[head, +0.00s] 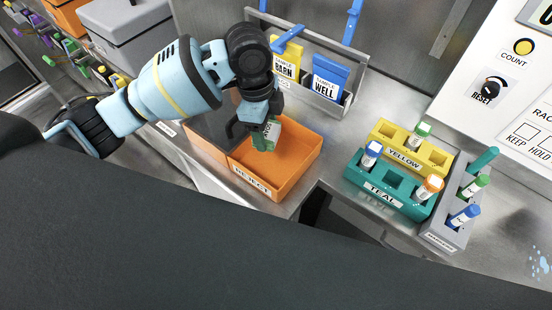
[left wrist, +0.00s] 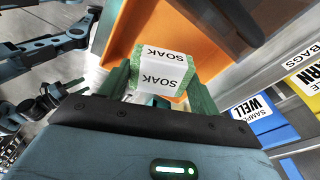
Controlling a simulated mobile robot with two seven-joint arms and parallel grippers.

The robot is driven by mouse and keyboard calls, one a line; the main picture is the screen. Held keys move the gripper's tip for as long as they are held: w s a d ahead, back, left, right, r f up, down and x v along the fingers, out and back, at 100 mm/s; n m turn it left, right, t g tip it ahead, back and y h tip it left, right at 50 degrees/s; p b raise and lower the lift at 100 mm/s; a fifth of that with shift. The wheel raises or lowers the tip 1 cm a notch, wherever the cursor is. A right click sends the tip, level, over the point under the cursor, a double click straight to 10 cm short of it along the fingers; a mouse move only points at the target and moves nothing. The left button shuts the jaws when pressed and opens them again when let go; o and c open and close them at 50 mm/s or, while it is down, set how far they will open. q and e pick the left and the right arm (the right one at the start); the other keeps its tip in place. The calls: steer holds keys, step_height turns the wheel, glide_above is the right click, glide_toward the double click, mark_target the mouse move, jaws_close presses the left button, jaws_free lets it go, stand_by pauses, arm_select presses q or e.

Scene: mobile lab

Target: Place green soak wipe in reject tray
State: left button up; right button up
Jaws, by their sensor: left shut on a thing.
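The green soak wipe (head: 266,135) is a small green block with a white band marked SOAK. My left gripper (head: 262,122) is shut on it and holds it over the orange reject tray (head: 290,183), within the tray's outline in the head view. In the left wrist view the wipe (left wrist: 165,68) sits between the green fingers of the gripper (left wrist: 160,88), with the orange tray (left wrist: 130,25) behind it. I cannot tell whether the wipe touches the tray floor. My right gripper is not in view.
A grey bin section (head: 212,130) adjoins the tray on the left. Behind stands a rack with yellow (head: 287,60) and blue (head: 328,80) sample bags. To the right are yellow (head: 385,132) and teal (head: 365,178) tube racks and a grey rack (head: 452,228). A gap in the counter lies between.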

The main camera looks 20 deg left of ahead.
mark_target(276, 162)
arm_select(q)
steer(key=m, duration=0.1)
steer(key=w+d+m, duration=0.1)
steer(key=m, duration=0.2)
steer(key=shift+w+d+f+g, duration=0.15)
steer(key=shift+w+d+g, duration=0.05)
steer(key=shift+d+g, duration=0.15)
steer(key=shift+f, duration=5)
steer(key=shift+f+b, duration=0.25)
steer(key=shift+b, duration=0.05)
steer(key=o, duration=0.9)
steer(key=shift+s+f, duration=0.15)
steer(key=shift+f, duration=0.05)
steer(key=shift+o, duration=0.2)
steer(key=shift+r, duration=0.1)
steer(key=r, duration=0.4)
steer(key=a+r, duration=0.1)
steer(key=r, duration=0.3)
steer(key=w+r+p, duration=0.1)
steer(key=r, duration=0.3)
steer(key=shift+a+r, duration=0.3)
steer(key=shift+a, duration=0.05)
